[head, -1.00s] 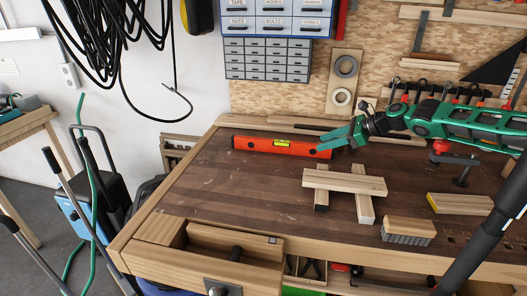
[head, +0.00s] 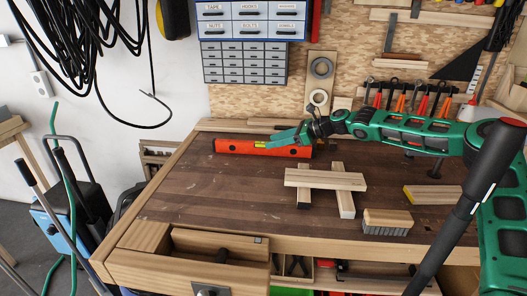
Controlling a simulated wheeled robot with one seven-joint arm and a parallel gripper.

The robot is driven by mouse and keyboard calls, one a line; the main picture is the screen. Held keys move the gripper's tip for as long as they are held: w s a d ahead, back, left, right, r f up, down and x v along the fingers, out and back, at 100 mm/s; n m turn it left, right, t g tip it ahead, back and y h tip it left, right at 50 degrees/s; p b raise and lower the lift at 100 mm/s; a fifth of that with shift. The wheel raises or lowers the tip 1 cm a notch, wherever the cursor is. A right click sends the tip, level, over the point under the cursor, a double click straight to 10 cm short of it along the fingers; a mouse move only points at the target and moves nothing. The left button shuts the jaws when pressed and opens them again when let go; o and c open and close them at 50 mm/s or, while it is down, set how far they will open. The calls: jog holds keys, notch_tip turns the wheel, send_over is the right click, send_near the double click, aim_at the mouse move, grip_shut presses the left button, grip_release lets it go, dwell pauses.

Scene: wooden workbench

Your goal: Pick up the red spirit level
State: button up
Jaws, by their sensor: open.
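The red spirit level (head: 234,146) lies along the back left of the dark workbench top (head: 200,185), with a yellow-green vial near its middle. My gripper (head: 272,142) reaches in from the right, its green fingers at the level's middle, close to the vial. The fingers hide part of the level's upper edge. The jaws are open; I cannot tell whether they touch the level.
Stacked wooden blocks (head: 325,180) stand in front of the level's right end. A brush (head: 387,221) and a yellow-ended block (head: 433,195) lie further right. An open drawer (head: 215,245) juts out at the front left. The bench's left part is clear.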

aim_at(264, 143)
jog(key=shift+x, duration=1.55)
jog(key=shift+w+r, duration=0.1)
grip_shut()
